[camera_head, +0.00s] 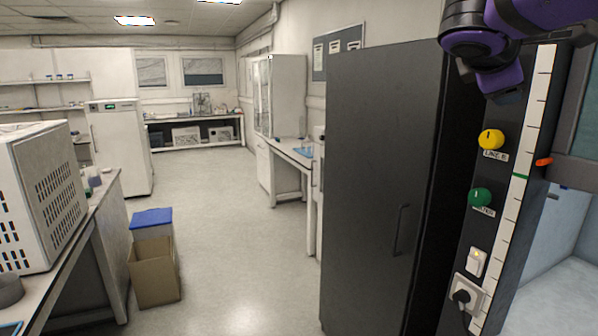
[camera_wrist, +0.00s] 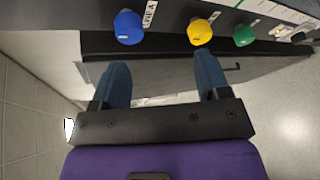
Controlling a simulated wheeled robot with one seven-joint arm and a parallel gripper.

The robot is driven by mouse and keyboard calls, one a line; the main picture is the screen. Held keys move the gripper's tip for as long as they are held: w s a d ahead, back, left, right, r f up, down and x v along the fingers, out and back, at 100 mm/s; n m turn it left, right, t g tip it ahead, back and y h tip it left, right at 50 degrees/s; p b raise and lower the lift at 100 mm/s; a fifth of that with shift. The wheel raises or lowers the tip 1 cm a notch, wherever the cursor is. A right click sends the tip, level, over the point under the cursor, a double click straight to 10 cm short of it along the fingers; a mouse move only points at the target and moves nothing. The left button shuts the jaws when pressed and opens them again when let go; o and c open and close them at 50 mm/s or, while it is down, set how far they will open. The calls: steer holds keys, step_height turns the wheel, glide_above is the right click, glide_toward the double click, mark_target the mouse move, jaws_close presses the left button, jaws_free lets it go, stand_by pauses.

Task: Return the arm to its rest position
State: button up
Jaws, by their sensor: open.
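My purple arm (camera_head: 485,45) shows at the top right of the head view, in front of the upper end of a dark panel. My gripper (camera_wrist: 162,78) shows in the wrist view with its two blue fingers wide apart and nothing between them. Beyond the fingertips are a blue knob (camera_wrist: 128,27), a yellow knob (camera_wrist: 200,31) and a green knob (camera_wrist: 244,35) on the dark panel. The fingers look apart from the knobs. The fingertips are not clearly visible in the head view.
A tall dark cabinet (camera_head: 375,180) stands left of the panel. The panel carries a switch (camera_head: 477,262), a plugged socket (camera_head: 467,296) and a scale strip with an orange marker (camera_head: 543,161). A cardboard box (camera_head: 153,272) stands by the left bench. The middle floor (camera_head: 225,220) is clear.

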steer(key=s+a+f+m+g+y, duration=0.1)
steer(key=s+a+f+m+y, duration=0.1)
steer(key=s+f+m+y, duration=0.3)
steer(key=s+a+f+m+g+y, duration=0.2)
steer(key=s+f+m+y, duration=0.4)
steer(key=s+f, duration=0.6)
step_height(320, 180, down, 3)
steer(key=shift+s+a+r+m+g, duration=0.1)
steer(key=shift+s+a+m+g, duration=0.25)
steer(key=shift+a+m, duration=0.5)
